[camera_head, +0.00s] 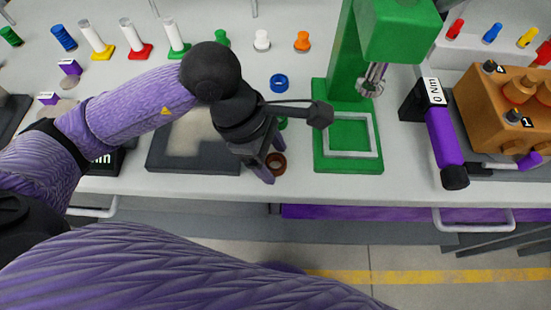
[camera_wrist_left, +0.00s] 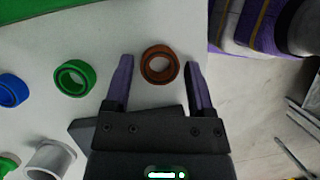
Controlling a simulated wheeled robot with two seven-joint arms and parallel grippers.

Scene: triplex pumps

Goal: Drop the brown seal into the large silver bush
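The brown seal (camera_head: 279,166) is a ring lying flat on the grey worktop near its front edge. My left gripper (camera_head: 270,164) is open and low over the worktop at the seal. In the left wrist view, the seal (camera_wrist_left: 160,47) lies between the tips of its two spread purple fingers (camera_wrist_left: 157,66), nearer the right finger, with gaps visible on both sides. A silver hollow cylinder, apparently the large silver bush (camera_wrist_left: 50,160), is partly visible at lower left there. I cannot make it out in the head view, where my arm may hide it. My right gripper is not in view.
A green ring (camera_wrist_left: 75,78) and a blue ring (camera_head: 279,83) line up behind the seal. A green press (camera_head: 318,150) stands just right. A dark plate (camera_head: 165,150) lies left under my arm. Farther right are a purple torque tool (camera_head: 443,140) and an orange pump block (camera_head: 490,110).

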